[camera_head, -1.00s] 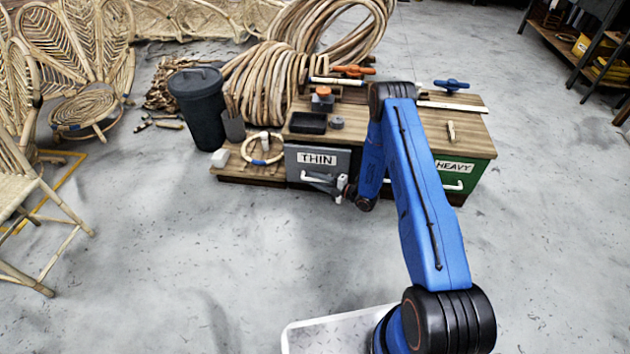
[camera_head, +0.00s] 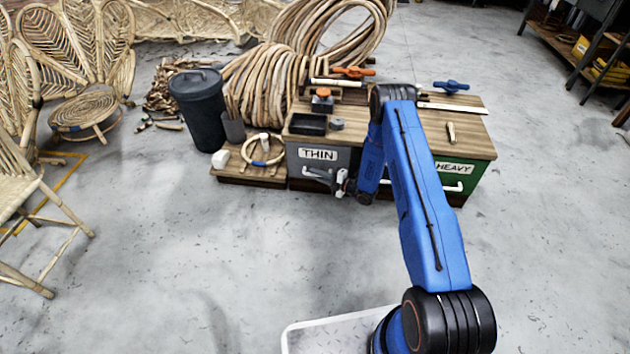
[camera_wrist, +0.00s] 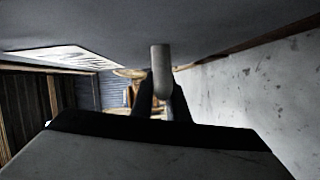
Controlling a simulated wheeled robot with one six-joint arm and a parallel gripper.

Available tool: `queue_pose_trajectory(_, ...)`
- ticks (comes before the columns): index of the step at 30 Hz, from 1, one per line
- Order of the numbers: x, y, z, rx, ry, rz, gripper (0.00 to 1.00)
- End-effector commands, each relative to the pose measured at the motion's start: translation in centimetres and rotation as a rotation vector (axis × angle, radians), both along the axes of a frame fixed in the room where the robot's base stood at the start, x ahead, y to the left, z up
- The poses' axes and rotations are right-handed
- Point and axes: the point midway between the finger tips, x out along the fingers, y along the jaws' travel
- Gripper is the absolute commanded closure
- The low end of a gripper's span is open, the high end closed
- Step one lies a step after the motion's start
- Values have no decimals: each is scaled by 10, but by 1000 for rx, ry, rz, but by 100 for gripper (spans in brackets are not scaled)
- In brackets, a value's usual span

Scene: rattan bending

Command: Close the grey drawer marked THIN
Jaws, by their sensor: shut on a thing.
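The grey drawer marked THIN (camera_head: 340,157) is at the left of the wooden-topped bench, its white label (camera_head: 318,154) facing me. It looks about level with the bench front; a small gap cannot be told. Its pale bar handle (camera_head: 316,173) runs across the front, its right part hidden by my gripper. My gripper (camera_head: 334,180) is at the handle. In the wrist view my gripper (camera_wrist: 162,100) has its dark fingers on either side of the handle (camera_wrist: 160,62), shut on it. The drawer front (camera_wrist: 190,25) fills the top there.
The green drawer marked HEAVY (camera_head: 475,173) is at the right, behind my arm. A low wooden step (camera_head: 240,177) with a cane ring (camera_head: 262,160) and a dark bin (camera_head: 202,115) stand left. The floor in front is clear.

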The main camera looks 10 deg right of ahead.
Motion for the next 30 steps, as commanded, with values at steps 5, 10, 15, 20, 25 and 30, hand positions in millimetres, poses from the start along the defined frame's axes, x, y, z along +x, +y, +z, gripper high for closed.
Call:
queue_pose_trajectory(5, 5, -3, -1, -1, 2, -4, 100)
queue_pose_trajectory(10, 6, -3, 0, -1, 0, -6, 74)
queue_pose_trajectory(15, 5, -2, 0, -1, 0, -4, 68)
queue_pose_trajectory(20, 4, -2, 0, -1, 1, -3, 68)
queue_pose_trajectory(25, 5, -2, 11, -1, -1, -2, 68)
queue_pose_trajectory(30, 5, -2, 36, -1, -2, -2, 66)
